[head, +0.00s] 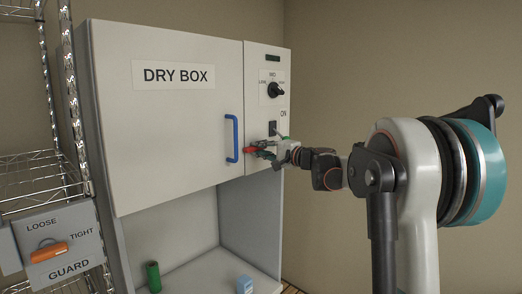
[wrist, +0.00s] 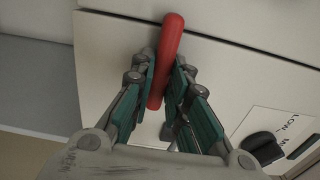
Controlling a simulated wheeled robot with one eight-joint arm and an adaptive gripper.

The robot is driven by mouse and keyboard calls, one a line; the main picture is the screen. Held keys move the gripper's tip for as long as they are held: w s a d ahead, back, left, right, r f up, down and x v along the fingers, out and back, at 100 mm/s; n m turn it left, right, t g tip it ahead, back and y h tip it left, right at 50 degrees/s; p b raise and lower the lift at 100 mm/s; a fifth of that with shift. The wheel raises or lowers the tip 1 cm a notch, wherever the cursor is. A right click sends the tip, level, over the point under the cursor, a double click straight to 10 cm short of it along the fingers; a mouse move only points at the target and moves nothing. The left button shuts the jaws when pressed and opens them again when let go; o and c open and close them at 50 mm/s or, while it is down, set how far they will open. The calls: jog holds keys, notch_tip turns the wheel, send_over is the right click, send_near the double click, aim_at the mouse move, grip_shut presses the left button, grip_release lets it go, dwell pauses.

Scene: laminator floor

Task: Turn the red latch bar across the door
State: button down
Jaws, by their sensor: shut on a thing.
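The red latch bar (head: 249,150) is at the seam between the white DRY BOX door (head: 160,115) and the narrow control panel (head: 281,85). It looks close to level in the head view, with its left end at the seam. In the wrist view the red bar (wrist: 171,48) stands between my fingers, and its far end reaches over the seam. My gripper (head: 265,150) comes in from the right and is shut on the bar. In the wrist view my gripper's (wrist: 166,82) green pads lie on both sides of it.
A blue door handle (head: 231,138) is just left of the latch. A black knob (head: 274,90) and an ON switch (head: 272,128) sit above it. Below are an open bay with a green cylinder (head: 153,276) and a blue box (head: 244,285). A wire rack (head: 35,165) stands left.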

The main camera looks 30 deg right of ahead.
jog(key=c, duration=1.6)
grip_release()
jog(key=shift+o, duration=0.2)
jog(key=v, duration=1.2)
